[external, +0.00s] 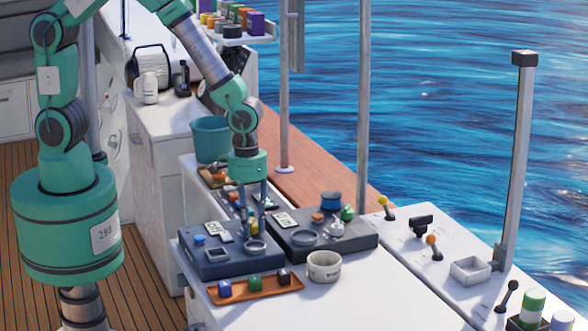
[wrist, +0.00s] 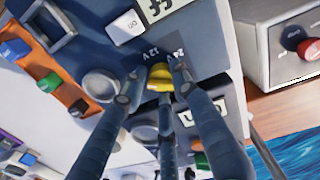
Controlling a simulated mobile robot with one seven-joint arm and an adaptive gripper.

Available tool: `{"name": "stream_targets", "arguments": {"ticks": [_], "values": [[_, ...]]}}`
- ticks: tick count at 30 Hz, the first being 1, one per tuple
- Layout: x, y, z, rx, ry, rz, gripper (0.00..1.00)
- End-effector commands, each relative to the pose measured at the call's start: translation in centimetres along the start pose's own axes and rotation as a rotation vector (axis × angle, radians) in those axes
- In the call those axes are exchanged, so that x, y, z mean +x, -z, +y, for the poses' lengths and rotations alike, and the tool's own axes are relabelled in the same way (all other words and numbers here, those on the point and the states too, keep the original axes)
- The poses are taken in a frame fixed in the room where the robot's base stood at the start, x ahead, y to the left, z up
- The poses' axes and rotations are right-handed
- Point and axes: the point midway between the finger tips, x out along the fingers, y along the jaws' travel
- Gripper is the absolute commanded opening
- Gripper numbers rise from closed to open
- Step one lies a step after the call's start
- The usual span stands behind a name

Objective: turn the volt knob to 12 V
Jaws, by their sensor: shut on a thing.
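The volt knob is yellow and shows in the wrist view (wrist: 159,73) on a dark blue panel (external: 228,265).
An orange tray (external: 253,291) with blue, green and black blocks lies in front of the panel. A white cup (external: 324,267) stands to its right. A second dark panel (external: 350,240) sits close on the right.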

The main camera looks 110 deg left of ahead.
Motion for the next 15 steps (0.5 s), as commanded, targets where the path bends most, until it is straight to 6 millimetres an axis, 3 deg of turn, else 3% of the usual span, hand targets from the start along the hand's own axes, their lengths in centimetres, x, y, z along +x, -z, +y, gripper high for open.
{"name": "stream_targets", "arguments": {"ticks": [15], "values": [[0.17,-0.29,-0.33,0.135,0.006,-0.014,0.02]]}}
